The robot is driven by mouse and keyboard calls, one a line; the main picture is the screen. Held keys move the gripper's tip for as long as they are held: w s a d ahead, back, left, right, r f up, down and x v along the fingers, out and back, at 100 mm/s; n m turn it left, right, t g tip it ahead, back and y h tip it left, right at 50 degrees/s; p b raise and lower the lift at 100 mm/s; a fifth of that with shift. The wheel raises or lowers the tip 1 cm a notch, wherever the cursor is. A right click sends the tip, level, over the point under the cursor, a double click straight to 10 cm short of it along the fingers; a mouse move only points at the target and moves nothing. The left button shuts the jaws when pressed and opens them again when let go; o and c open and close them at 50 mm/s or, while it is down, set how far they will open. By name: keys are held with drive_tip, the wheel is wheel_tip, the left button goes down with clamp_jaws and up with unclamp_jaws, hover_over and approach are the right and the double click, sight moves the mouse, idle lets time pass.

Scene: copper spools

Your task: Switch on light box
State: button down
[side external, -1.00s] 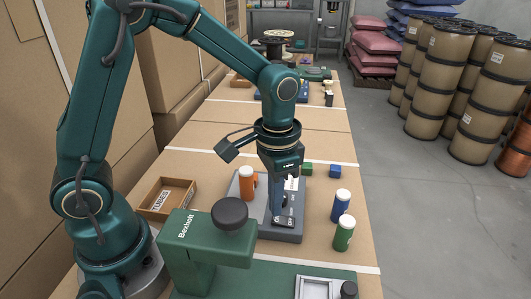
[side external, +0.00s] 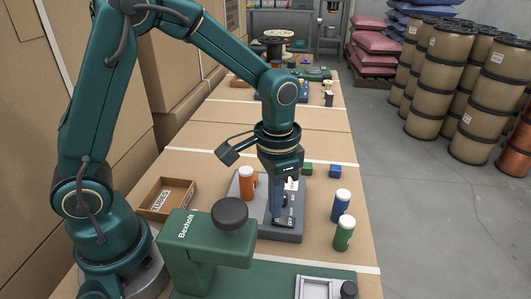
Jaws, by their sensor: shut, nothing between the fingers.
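The light box (side external: 249,220) is a flat grey box on the table, with an orange tube with a white cap (side external: 247,184) standing on it. A dark rocker switch (side external: 285,223) with a light label sits near its front right part. My gripper (side external: 277,219) points straight down over the box, shut and empty, with its tips at the switch. I cannot tell whether the tips touch the switch. The fingers hide part of the switch and of the box's top. No lit surface can be made out.
A blue tube (side external: 341,207) and a green tube (side external: 344,234) stand right of the box. A green block (side external: 307,169) and a blue block (side external: 335,171) lie behind it.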

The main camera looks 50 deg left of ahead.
drive_tip(key=shift+f, duration=0.65)
drive_tip(key=shift+r, duration=3.55)
drive_tip(key=shift+r, duration=0.1)
drive_tip(key=s+a+r+n+t, duration=0.3)
drive_tip(key=s+r+t, duration=0.1)
drive_tip(key=s, duration=0.6)
drive_tip(key=shift+s+r+t, duration=0.15)
drive_tip(key=shift+r+t, duration=0.15)
drive_tip(key=shift+t, duration=0.5)
